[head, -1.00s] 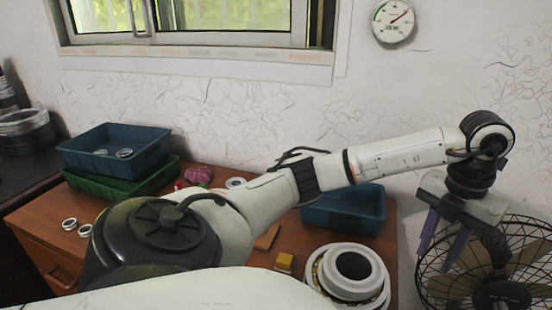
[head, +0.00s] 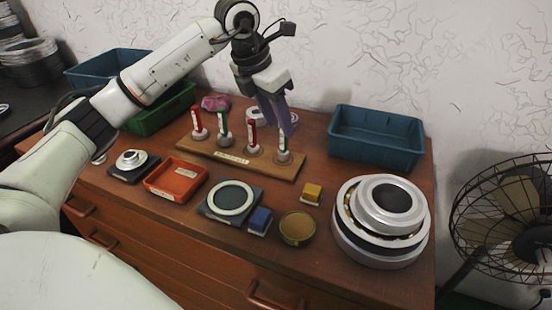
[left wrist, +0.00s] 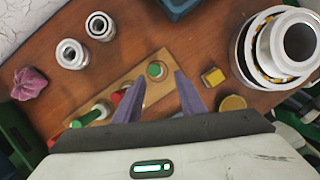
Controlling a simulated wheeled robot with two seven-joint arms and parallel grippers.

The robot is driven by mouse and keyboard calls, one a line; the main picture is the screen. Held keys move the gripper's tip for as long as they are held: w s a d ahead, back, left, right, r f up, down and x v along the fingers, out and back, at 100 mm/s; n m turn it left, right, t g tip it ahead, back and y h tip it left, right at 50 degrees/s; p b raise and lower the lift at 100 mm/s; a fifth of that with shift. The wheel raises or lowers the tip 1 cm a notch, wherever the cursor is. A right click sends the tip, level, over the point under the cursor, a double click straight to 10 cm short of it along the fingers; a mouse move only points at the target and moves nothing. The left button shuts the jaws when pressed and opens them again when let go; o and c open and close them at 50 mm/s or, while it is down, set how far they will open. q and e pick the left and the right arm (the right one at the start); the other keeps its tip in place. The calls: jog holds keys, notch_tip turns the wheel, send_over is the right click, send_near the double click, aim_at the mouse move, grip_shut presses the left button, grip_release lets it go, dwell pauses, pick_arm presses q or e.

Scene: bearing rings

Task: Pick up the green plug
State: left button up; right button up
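A wooden rack (head: 200,149) holds several upright red and green plugs. One green plug (head: 283,142) stands at its right end; it also shows from above in the left wrist view (left wrist: 156,70). A second green plug (head: 222,126) stands between two red plugs, a left one (head: 197,120) and a right one (head: 252,132). My left gripper (head: 279,128) points down over the right end of the rack, its purple fingers close to the right-end green plug. In the left wrist view the fingers (left wrist: 158,80) are apart, with nothing gripped. My right gripper is not in view.
A blue bin (head: 376,155) stands behind right, and large stacked bearing rings (head: 350,235) at the right. An orange tray (head: 177,181), a ring on a dark pad (head: 232,198), a blue block (head: 260,220), a yellow block (head: 312,192) and a round dish (head: 297,229) lie in front.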

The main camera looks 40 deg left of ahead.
aim_at(283, 143)
pick_arm(q)
jog(key=shift+m, duration=0.3)
jog(key=x, duration=1)
jog(key=shift+w+a, duration=0.3)
jog(key=shift+t, duration=0.3)
grip_shut()
